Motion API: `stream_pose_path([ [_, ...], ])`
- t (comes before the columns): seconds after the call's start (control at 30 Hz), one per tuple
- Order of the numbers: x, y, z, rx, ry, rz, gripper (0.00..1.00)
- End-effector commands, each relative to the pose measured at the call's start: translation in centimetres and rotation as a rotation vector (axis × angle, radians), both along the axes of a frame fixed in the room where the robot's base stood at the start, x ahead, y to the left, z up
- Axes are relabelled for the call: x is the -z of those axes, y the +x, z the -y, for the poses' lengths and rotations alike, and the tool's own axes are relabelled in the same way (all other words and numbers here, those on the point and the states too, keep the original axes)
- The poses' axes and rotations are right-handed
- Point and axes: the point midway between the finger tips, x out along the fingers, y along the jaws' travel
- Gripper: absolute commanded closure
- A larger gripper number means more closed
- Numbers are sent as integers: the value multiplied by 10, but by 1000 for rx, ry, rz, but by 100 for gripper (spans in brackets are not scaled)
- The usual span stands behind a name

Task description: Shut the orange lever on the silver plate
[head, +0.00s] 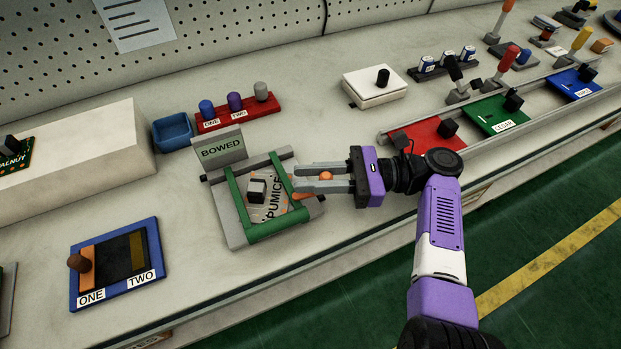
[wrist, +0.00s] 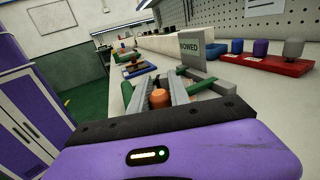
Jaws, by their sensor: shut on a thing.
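A silver-grey plate (head: 233,234) with green rails stands near the front edge of the bench, before a sign reading BOWED. A grey panel (head: 272,203) marked PUMICE, with a dark-topped block on it, lies between the rails. The orange lever (head: 326,176) is at the plate's right side, its rounded knob between the fingers of my gripper (head: 318,178). The knob (wrist: 160,98) also shows between the fingers in the wrist view. My gripper is shut on it, reaching in from the right. The fingers hide part of the lever, so its angle is unclear.
The BOWED sign (head: 221,149) stands just behind the plate. A blue frame (head: 150,229) with an orange bar and brown knob lies left, marked ONE and TWO. A blue bin (head: 172,131) and a red rack (head: 238,114) stand behind. A red plate (head: 428,143) is to the right.

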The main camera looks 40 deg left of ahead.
Motion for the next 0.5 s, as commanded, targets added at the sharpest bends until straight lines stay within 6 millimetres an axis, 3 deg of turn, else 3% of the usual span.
stream_pose_path([
  [0.27,0,-1,-1,0,-2,1,100],
  [0.3,0,-1,-1,0,-1,0,73],
  [0.4,0,-1,-1,0,-1,0,55],
  [0.5,0,-1,-1,0,-1,0,55],
])
